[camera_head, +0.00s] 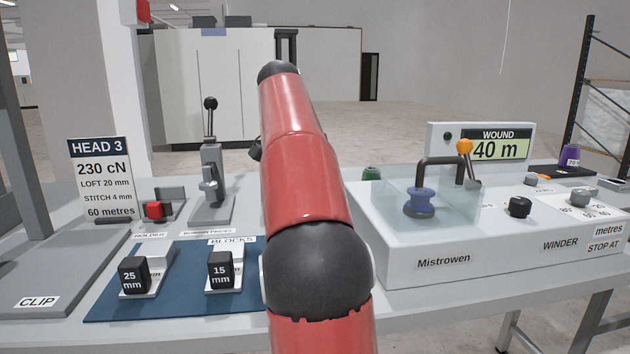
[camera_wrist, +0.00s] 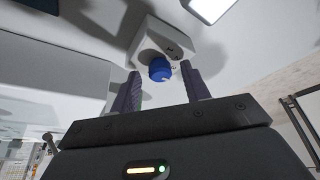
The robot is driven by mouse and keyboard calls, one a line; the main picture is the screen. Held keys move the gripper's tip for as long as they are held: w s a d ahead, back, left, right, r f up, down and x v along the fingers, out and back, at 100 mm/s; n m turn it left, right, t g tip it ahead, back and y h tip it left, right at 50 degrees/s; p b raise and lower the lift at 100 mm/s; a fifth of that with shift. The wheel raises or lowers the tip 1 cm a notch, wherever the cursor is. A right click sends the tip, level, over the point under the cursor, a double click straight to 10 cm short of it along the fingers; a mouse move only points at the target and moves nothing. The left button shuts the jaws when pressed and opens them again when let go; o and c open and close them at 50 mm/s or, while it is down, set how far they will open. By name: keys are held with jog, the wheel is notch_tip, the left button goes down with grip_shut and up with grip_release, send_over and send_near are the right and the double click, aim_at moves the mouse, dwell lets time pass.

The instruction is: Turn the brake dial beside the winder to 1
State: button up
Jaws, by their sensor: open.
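In the wrist view a blue round dial (camera_wrist: 159,69) stands out from a small white block (camera_wrist: 178,48) with small dark marks beside it. The marks are too small to read, so I cannot tell its setting. My gripper (camera_wrist: 160,70) is open, with its two dark purple fingers on either side of the dial in the picture. Nothing is held, and I cannot tell whether a finger touches the dial. The winder (camera_head: 470,262) is a white housing at the right of the head view. In that view my arm hides the gripper, and the blue dial does not show.
A clear cover (camera_head: 390,210) encloses a blue spool on the winder. A black knob (camera_head: 519,207), a grey stop knob (camera_head: 583,196) and an orange-topped lever (camera_head: 465,147) are close by. A blue mat (camera_head: 190,285) with two blocks lies left of my arm.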

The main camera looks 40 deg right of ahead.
jog(key=c, duration=1)
jog(key=shift+n, duration=0.3)
jog(key=n+t, duration=0.1)
jog(key=n, duration=0.3)
jog(key=shift+s+t+y, duration=0.15)
jog(key=shift+t+y, duration=0.25)
jog(key=n+t+y, duration=0.1)
jog(key=n, duration=0.3)
jog(key=shift+d+n, duration=0.15)
jog(key=shift+n, duration=0.25)
jog(key=n+y, duration=0.1)
jog(key=n, duration=0.1)
jog(key=n+y, duration=0.1)
jog(key=n, duration=0.1)
jog(key=shift+d+t, duration=0.15)
jog(key=shift+t, duration=0.25)
jog(key=shift+n+y, duration=0.8)
jog(key=shift+n, duration=1.5)
